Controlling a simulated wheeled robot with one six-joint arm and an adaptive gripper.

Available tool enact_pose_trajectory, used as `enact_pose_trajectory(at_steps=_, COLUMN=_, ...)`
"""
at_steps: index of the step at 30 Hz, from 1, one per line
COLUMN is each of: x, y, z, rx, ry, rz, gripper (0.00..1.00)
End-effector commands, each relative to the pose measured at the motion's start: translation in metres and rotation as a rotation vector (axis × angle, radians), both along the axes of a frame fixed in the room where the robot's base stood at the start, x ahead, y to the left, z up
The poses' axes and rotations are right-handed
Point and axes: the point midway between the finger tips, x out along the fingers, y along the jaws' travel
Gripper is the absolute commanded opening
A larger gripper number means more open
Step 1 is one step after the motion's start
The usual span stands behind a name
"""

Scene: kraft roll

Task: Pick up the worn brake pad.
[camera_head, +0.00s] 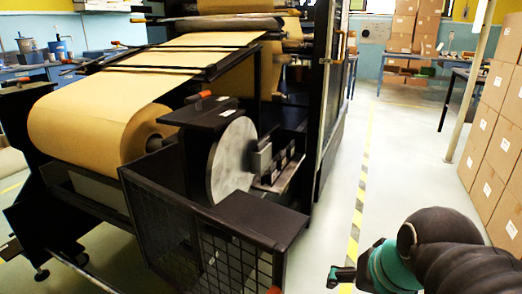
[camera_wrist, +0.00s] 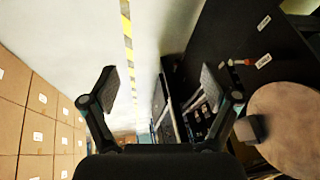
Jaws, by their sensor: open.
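A grey block (camera_head: 262,158), which looks like the brake pad, sits at the right face of a large grey disc (camera_head: 232,160) on the paper machine. Its wear cannot be made out. The block also shows in the wrist view (camera_wrist: 251,129), right of my gripper and in front of the disc (camera_wrist: 290,128). My gripper (camera_head: 339,277) is low at the right of the head view, over the floor and well apart from the machine. In the wrist view my gripper (camera_wrist: 160,88) has its fingers spread wide with nothing between them.
A dark shelf (camera_head: 281,172) with several small dark pieces lies right of the block. A black mesh guard (camera_head: 215,250) stands in front of the disc. A kraft paper roll (camera_head: 95,120) is at left. Stacked cartons (camera_head: 496,135) line the right. The floor aisle (camera_head: 400,150) between is clear.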

Motion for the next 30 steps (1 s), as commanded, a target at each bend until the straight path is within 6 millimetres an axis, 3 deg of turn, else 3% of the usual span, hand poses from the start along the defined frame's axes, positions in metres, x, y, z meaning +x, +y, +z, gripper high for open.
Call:
enact_pose_trajectory(at_steps=12, x=0.146, y=0.061, z=0.072, rx=0.820, ry=0.362, rz=-0.686, gripper=0.88)
enact_pose_trajectory(at_steps=21, x=0.256, y=0.065, z=0.126, rx=1.312, ry=0.768, rz=-1.018, gripper=0.88)
enact_pose_trajectory(at_steps=25, x=0.285, y=0.059, z=0.142, rx=1.432, ry=0.916, rz=-1.080, gripper=0.88)
enact_pose_trajectory(at_steps=30, x=0.302, y=0.054, z=0.152, rx=1.502, ry=1.018, rz=-1.113, gripper=0.88)
